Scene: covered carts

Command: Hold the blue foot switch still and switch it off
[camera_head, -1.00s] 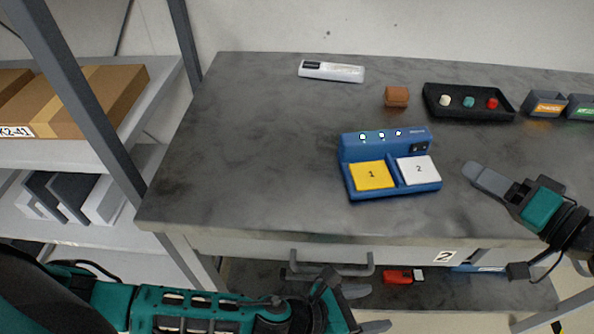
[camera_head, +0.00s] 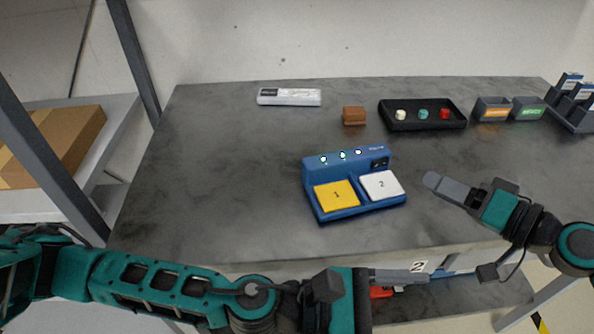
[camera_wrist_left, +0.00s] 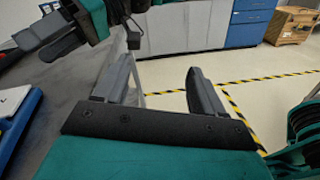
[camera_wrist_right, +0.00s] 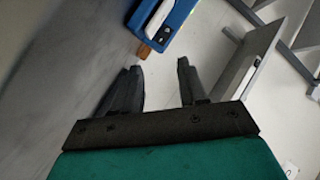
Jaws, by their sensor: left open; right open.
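The foot switch also shows at the top of the right wrist view (camera_wrist_right: 178,18). My left gripper (camera_wrist_left: 158,78) is open and empty; in the head view it is low, by the table's front edge, its fingers partly hidden.
A black tray with three buttons (camera_head: 422,124), a brown block (camera_head: 354,116) and a white-and-black bar (camera_head: 289,97) lie towards the back. The table (camera_head: 215,190) left of the foot switch is clear. Shelves stand at the left.

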